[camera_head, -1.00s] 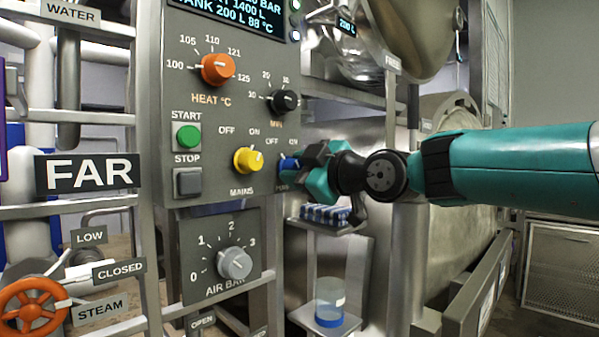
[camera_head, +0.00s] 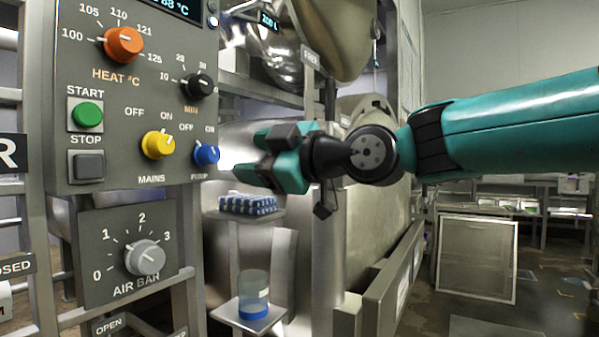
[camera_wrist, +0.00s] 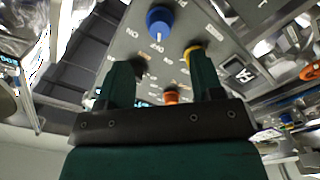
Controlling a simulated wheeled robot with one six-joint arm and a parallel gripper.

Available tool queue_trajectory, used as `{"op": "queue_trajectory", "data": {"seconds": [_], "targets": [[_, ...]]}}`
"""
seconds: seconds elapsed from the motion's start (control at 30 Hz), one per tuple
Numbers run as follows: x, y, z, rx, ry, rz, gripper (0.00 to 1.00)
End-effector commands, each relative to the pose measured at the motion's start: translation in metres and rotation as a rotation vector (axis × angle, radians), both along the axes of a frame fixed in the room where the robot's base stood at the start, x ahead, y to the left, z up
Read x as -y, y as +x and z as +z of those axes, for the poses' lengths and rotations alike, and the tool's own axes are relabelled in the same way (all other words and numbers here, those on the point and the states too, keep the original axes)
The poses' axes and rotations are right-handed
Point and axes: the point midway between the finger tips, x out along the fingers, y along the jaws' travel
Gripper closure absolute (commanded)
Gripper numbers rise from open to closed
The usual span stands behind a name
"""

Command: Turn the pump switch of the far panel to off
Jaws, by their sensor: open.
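The far panel (camera_head: 70,50) is a grey control box at the left of the head view. Its pump switch is a blue knob (camera_head: 206,154) at the lower right, under OFF and ON labels. In the wrist view, the pump switch (camera_wrist: 160,18) shows at the top, with its white mark pointing toward the OFF label. My gripper (camera_head: 247,155) is open and empty, to the right of the knob and apart from it. In the wrist view, the two fingers of my gripper (camera_wrist: 161,62) stand spread, with the blue knob beyond them.
The yellow mains knob (camera_head: 158,145) is left of the pump switch. The orange heat knob (camera_head: 124,44) and black minutes knob (camera_head: 200,84) are above. A blue-and-white rack (camera_head: 247,204) and a beaker (camera_head: 253,293) stand on small shelves below my gripper. Open floor lies at right.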

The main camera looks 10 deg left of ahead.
Motion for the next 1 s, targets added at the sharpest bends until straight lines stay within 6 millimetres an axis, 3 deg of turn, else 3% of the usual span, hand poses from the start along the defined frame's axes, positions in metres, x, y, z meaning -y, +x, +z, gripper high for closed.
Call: {"op": "queue_trajectory", "data": {"seconds": [0.03,0.2,0.4,1.0], "targets": [[0.014,-0.005,-0.003,0.002,0.001,-0.004,0.4],[0.048,-0.019,-0.002,0.001,0.0,-0.004,0.4],[0.069,-0.028,-0.001,0.0,-0.001,-0.001,0.4],[0.073,-0.031,0.0,0.0,-0.001,0.001,0.4]]}}
